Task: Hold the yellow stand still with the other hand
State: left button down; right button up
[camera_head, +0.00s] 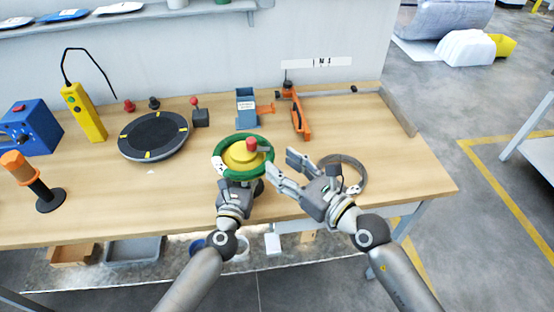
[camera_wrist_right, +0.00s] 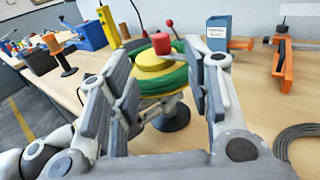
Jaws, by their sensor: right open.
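The yellow stand (camera_head: 238,160) has a round yellow top with a red knob (camera_head: 252,145) and stands near the table's front edge. A green coil (camera_head: 220,168) lies around its top. In the right wrist view the stand (camera_wrist_right: 150,62) shows between my fingers, farther off, above a dark round base (camera_wrist_right: 173,119). My right gripper (camera_head: 280,165) is open and empty, just right of the stand, its fingers pointing at it. My left gripper (camera_head: 237,188) is at the stand's front, under the coil's near side; its fingertips are hidden, so its grip is unclear.
A dark grey coil (camera_head: 360,185) lies on the table by my right gripper. Behind are a black turntable (camera_head: 153,135), a blue block (camera_head: 246,105) and an orange clamp (camera_head: 300,118). A yellow control box (camera_head: 84,112) stands left. The table's right part (camera_head: 400,150) is clear.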

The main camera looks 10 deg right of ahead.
dwell(0.3)
pick_arm(q)
jog(key=c, duration=1)
grip_release()
jog(key=shift+s, duration=0.1)
